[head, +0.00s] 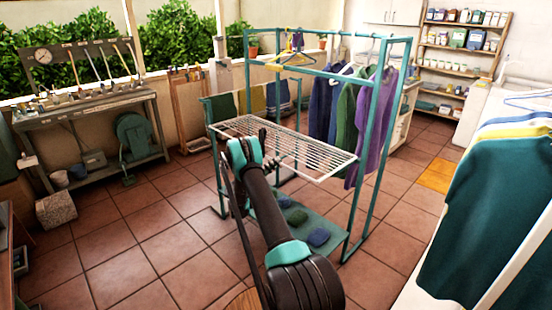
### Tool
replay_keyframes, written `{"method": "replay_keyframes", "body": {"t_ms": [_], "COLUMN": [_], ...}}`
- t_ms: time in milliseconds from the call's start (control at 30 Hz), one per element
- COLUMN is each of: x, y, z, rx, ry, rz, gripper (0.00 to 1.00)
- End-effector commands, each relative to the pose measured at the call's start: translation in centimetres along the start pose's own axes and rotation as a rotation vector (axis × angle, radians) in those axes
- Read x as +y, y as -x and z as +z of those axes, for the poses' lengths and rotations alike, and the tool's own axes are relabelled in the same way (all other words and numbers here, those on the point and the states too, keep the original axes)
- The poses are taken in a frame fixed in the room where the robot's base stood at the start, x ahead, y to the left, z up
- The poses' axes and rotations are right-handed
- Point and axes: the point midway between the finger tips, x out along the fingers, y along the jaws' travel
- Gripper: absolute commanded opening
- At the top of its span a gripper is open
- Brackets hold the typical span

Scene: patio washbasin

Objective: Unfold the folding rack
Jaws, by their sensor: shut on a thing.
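The folding rack (318,157) is a white wire panel that stands out roughly level at mid-height from a teal metal frame (360,205). My dark arm with teal bands reaches up from the bottom of the head view to the rack. My gripper (273,162) is at the panel, near its middle in the picture, and is shut on the rack. The arm hides part of the panel, and the exact grip point is too small to make out.
Purple, green and dark garments (366,125) hang from the frame's top rail. Folded cloths (318,237) lie on its low shelf. A workbench (95,105) stands at the left. Tiled floor is clear left of the frame.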

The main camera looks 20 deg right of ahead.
Motion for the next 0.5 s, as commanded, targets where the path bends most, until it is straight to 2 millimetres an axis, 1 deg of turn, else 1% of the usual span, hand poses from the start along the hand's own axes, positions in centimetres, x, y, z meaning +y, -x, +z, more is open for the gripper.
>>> {"method": "replay_keyframes", "body": {"t_ms": [33,100,467,500], "x": [-0.61,-0.73,-0.75,-0.75], "y": [-0.35,-0.29,-0.29,-0.29], "z": [0.01,0.05,0.07,0.07], "rx": [-0.001,-0.001,-0.001,-0.001], "ry": [0.005,0.005,0.005,0.005], "rz": [-0.006,-0.006,-0.005,-0.005], "gripper": [0.0,0.0,0.0,0.11]}}
